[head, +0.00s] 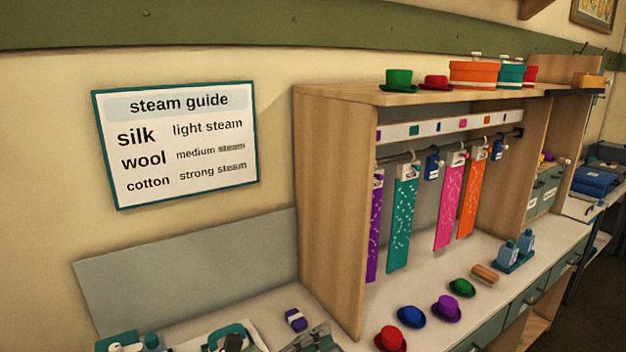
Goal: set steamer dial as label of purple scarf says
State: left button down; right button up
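The purple scarf (374,238) hangs at the left end of the rail inside the wooden cabinet, partly hidden by the cabinet's side panel. A small white label (378,180) is at its top; its word is too small to read. The steam guide (176,145) on the wall pairs silk with light steam, wool with medium steam and cotton with strong steam. A teal-handled device (228,335), possibly the steamer, is cut off by the bottom edge. No dial can be made out. Neither gripper is in view.
Teal (403,225), pink (451,208) and orange (469,200) scarves share the rail. Red (391,340), blue (411,315), purple (446,307) and green (462,287) hats and a brush (485,273) lie on the counter. Blue bottles (508,252) stand at right.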

pick_arm(q)
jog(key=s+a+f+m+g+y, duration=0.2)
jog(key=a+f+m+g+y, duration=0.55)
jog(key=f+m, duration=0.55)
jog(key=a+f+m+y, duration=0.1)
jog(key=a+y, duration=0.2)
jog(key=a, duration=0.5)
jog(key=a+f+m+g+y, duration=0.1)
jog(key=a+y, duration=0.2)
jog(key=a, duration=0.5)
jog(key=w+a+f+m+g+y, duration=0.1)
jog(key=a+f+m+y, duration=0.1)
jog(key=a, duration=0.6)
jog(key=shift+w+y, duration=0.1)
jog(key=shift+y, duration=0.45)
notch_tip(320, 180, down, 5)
jog(key=b, duration=0.4)
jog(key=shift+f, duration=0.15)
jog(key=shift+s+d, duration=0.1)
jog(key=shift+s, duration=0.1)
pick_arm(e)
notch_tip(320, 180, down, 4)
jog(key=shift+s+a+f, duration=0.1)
